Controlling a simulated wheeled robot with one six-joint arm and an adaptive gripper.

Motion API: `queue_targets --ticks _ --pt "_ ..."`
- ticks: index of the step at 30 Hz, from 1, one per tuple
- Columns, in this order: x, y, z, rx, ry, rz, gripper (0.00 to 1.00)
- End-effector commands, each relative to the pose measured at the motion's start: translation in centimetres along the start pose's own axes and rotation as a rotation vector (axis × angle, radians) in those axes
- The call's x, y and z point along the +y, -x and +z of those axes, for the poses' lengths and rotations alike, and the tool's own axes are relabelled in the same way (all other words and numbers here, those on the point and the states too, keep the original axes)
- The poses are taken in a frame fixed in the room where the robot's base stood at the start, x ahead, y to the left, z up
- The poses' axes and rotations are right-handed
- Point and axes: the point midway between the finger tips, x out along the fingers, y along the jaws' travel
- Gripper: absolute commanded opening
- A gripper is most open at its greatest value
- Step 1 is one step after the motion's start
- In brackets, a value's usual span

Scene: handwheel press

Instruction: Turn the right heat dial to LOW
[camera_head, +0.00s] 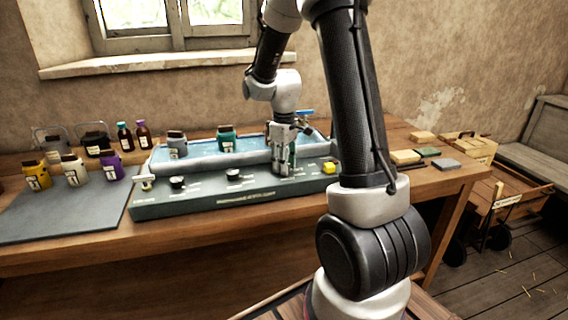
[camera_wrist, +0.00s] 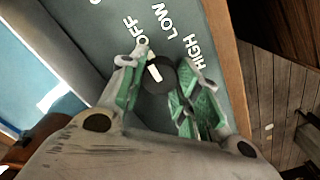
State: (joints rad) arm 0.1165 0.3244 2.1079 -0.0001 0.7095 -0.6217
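The right heat dial (camera_wrist: 157,78) is a dark round knob with a white pointer mark, seen in the wrist view on the grey-green panel (camera_wrist: 103,40). The labels OFF, LOW and HIGH stand around its far side, and the pointer lies toward OFF. My gripper (camera_wrist: 163,82) is open, with one green-padded finger on each side of the dial. I cannot tell whether the pads touch it. In the head view my gripper (camera_head: 284,168) points down over the right part of the panel and hides this dial.
Two more dark dials, one left (camera_head: 177,182) and one middle (camera_head: 233,175), sit on the panel. Behind is a water trough (camera_head: 205,163) with a grey jar and a teal jar (camera_head: 226,140). More jars stand at left.

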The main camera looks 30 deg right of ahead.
Motion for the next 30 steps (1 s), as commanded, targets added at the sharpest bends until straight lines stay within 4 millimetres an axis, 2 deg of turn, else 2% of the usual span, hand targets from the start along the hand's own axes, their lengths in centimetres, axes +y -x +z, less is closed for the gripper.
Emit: queue_targets --ticks 8,14,30 --pt "0.02 0.02 -0.01 0.000 -0.011 0.000 0.09" --pt "0.03 0.03 -0.02 0.001 -0.082 0.001 0.09" --pt "0.04 0.03 -0.04 0.001 -0.510 0.001 0.09"
